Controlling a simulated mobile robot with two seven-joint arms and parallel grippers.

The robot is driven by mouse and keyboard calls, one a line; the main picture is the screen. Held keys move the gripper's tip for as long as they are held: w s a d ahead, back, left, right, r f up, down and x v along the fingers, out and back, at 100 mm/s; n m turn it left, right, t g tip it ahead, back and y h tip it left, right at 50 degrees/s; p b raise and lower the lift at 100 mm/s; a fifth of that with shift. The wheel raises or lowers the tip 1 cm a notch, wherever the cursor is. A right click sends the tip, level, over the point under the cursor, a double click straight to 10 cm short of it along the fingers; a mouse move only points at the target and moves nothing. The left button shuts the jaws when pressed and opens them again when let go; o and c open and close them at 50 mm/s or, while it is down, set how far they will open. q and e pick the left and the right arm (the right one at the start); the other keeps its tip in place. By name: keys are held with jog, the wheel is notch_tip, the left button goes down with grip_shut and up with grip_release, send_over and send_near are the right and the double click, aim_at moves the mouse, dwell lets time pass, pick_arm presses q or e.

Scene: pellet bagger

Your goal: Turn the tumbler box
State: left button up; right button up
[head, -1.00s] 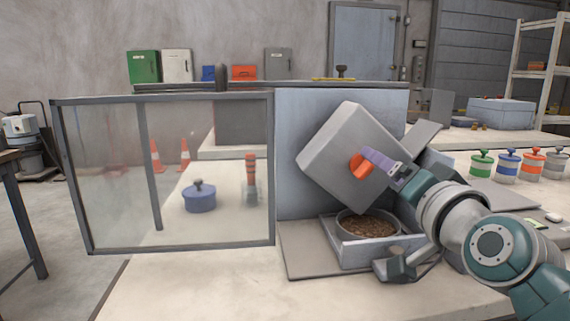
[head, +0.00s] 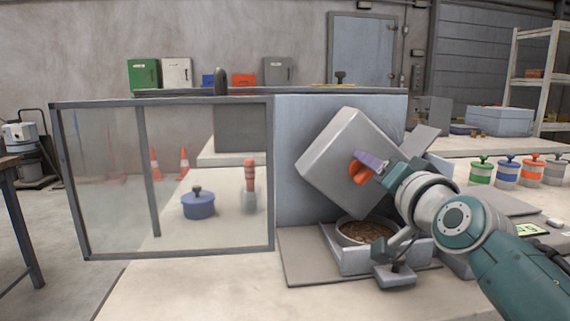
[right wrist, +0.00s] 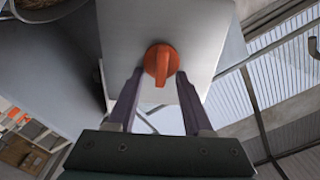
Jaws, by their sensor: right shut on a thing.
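The grey tumbler box (head: 335,160) stands tilted on one corner against a light blue-grey panel. An orange knob (head: 361,172) sits on its face. My right gripper (head: 368,163) is shut on this knob. In the right wrist view its purple fingers (right wrist: 158,80) lie on either side of the knob (right wrist: 160,62), in front of the box face (right wrist: 200,30). Below the box a round pan (head: 368,231) of brown pellets sits in a grey tray (head: 350,262). My left gripper is not in view.
A framed clear guard panel (head: 100,180) stands left of the box. A grey lever-like part (head: 396,272) sits by the tray. Several coloured-band jars (head: 508,170) stand at right.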

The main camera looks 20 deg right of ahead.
grip_shut()
dwell(0.5)
